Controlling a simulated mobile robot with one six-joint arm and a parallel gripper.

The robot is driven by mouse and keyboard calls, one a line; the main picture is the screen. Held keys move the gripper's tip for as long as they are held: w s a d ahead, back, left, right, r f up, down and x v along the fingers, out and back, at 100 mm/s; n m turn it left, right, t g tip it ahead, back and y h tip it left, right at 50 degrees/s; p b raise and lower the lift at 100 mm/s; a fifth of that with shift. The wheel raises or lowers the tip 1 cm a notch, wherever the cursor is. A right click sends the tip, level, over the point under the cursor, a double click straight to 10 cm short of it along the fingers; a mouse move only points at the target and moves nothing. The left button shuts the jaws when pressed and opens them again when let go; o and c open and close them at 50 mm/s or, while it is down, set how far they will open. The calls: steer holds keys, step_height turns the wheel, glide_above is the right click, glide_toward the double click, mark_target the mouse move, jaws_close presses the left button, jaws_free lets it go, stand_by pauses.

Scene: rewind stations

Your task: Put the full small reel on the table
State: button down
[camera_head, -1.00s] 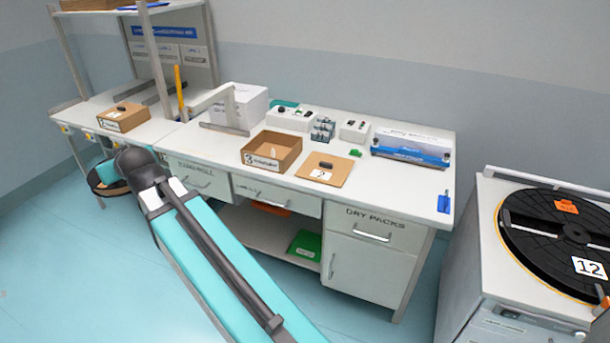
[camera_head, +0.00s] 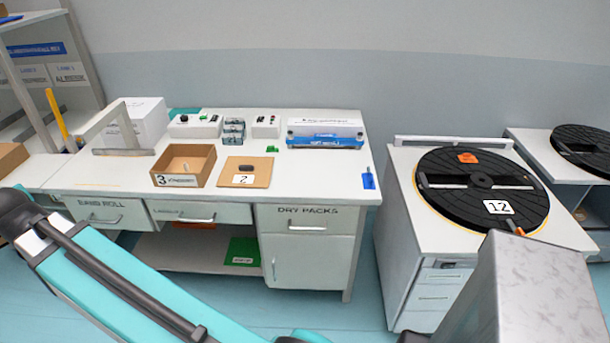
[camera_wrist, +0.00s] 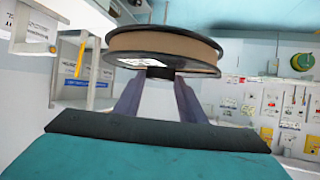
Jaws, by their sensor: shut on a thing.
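In the wrist view a small reel (camera_wrist: 165,45) with dark flanges and a thick brown winding between them sits at the top centre. My gripper (camera_wrist: 160,75) is shut on the dark piece under the reel and holds it up, with a white label on the flange beside it. In the head view the long white table (camera_head: 225,203) carries boxes and small devices. My gripper and the reel are out of that view.
On the table are an open box marked 3 (camera_head: 163,179), a board marked 2 (camera_head: 262,180) and a white-blue box (camera_head: 325,141). Its right front corner is fairly clear. A black turntable marked 12 (camera_head: 460,200) tops a white cabinet (camera_head: 402,230) at right.

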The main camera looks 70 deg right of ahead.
steer(key=s+d+f+m+g+h+b, duration=0.1)
steer(key=s+d+f+m+h, duration=0.3)
steer(key=d, duration=0.9)
steer(key=s+d+f+m+g+h+b, duration=0.1)
steer(key=s+d+f+m+g+h, duration=0.3)
steer(key=d, duration=0.9)
steer(key=s+d+f+m+t+h+b, duration=0.15)
steer(key=s+d+f, duration=0.4)
steer(key=d, duration=0.65)
steer(key=s+d+f+m+g+h+b, duration=0.1)
steer(key=s+d+f+m+g, duration=0.1)
steer(key=s+d, duration=0.6)
steer(key=s+d+f+m+g+h+b, duration=0.1)
steer(key=s+d+f+m+g, duration=0.1)
steer(key=s+d+m+g, duration=0.3)
steer(key=s+d+f+m+g+h+b, duration=0.1)
steer(key=s+d+m+g, duration=0.3)
steer(key=s+d, duration=0.9)
steer(key=s+f+g, duration=0.1)
steer(key=s, duration=0.7)
steer(key=shift+s+f, duration=0.2)
steer(key=shift+f, duration=0.15)
